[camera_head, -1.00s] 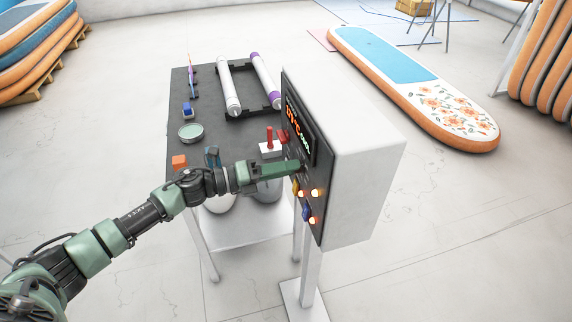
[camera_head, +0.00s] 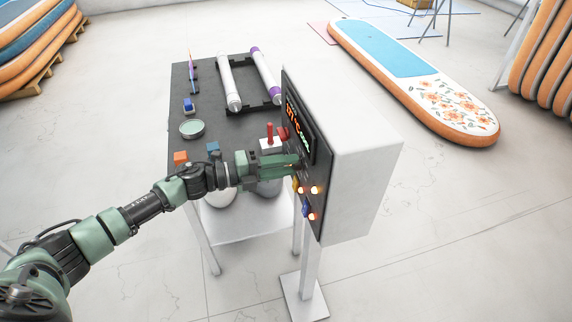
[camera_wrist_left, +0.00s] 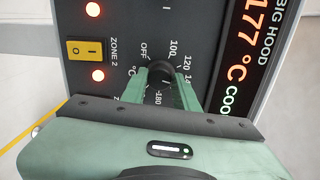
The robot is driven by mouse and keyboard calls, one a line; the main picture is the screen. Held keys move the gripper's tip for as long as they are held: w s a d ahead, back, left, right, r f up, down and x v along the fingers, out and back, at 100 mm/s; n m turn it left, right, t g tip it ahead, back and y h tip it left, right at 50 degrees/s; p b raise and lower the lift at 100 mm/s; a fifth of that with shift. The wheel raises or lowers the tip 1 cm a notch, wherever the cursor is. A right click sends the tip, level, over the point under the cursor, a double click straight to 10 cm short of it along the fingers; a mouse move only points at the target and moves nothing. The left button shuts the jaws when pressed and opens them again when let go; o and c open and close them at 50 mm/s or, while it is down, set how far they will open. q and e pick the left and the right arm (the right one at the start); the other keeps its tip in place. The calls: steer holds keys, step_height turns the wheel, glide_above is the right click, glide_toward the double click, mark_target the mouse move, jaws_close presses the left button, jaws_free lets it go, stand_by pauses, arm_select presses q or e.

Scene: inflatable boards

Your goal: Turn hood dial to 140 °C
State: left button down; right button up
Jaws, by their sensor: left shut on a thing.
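The hood control box has a dark front panel (camera_head: 318,195) facing left in the head view. Its dial (camera_wrist_left: 160,69) is a round black knob in the left wrist view, with OFF, 100, 120 and a partly covered 14 mark around it. A 180 mark shows between the fingers. My left gripper (camera_wrist_left: 161,84) is shut on the dial, one green finger on each side. In the head view the left gripper (camera_head: 299,163) reaches the panel and hides the dial. The dial's pointer cannot be made out. My right gripper is not in view.
The display (camera_wrist_left: 250,45) reads 177 °C in orange, with green letters beside it. Behind stands a dark table (camera_head: 235,125) with rollers, a tin (camera_head: 192,128) and a red-handled lever (camera_head: 270,135).

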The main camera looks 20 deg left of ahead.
arm_select(q)
steer(key=c, duration=1.1)
jaws_free()
steer(key=shift+a+f, duration=0.1)
steer(key=b+v, duration=0.3)
steer(key=v, duration=0.4)
steer(key=shift+s+a, duration=0.25)
